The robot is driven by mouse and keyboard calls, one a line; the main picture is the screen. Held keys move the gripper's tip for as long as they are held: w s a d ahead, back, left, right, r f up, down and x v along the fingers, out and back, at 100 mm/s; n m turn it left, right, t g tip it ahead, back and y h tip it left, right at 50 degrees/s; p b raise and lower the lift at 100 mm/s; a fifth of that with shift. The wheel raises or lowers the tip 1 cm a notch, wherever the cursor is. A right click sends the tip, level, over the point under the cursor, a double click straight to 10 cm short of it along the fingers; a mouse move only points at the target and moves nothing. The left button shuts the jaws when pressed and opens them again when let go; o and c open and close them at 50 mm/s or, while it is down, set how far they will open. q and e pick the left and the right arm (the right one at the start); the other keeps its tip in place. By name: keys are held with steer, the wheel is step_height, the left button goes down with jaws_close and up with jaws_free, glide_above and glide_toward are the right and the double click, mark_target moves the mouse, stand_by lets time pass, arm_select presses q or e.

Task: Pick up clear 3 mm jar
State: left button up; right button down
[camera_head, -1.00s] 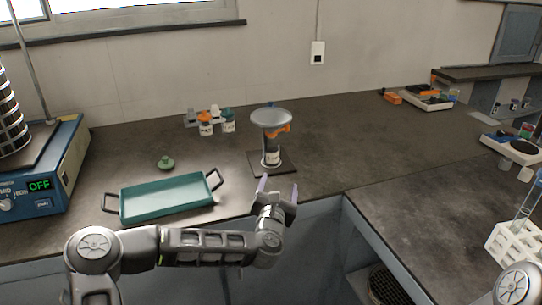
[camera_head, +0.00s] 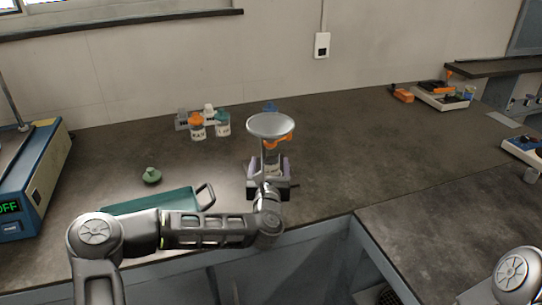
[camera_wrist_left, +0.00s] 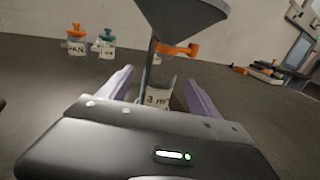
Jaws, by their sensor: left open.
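The clear jar (camera_wrist_left: 158,95) with a label reading "3 m" stands upright under a metal funnel (camera_head: 270,126) in the left wrist view. In the head view the jar is mostly hidden by my gripper. My left gripper (camera_head: 269,165) is open, with its purple fingers on either side of the jar; it also shows in the left wrist view (camera_wrist_left: 155,90). I cannot tell if the fingers touch the jar. The funnel sits above the jar, held by a stand with an orange clamp (camera_wrist_left: 178,50). My right gripper is not in view.
A green tray (camera_head: 150,201) with black handles lies left of my gripper, partly behind my arm. A green lid (camera_head: 151,176) lies behind it. Labelled jars with orange (camera_head: 197,120) and teal (camera_head: 223,118) tops stand farther back.

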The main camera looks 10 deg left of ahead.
mark_target(270, 159)
arm_select(q)
steer(key=shift+w, duration=0.25)
steer(key=shift+s+r, duration=0.15)
steer(key=shift+s, duration=0.05)
steer(key=shift+x, duration=1.35)
steer(key=shift+w+a+p, duration=0.1)
steer(key=shift+w+p, duration=0.2)
steer(key=shift+w, duration=0.25)
steer(key=x, duration=0.4)
steer(key=shift+w+p, duration=0.1)
steer(key=shift+p, duration=0.25)
steer(key=shift+c, duration=0.5)
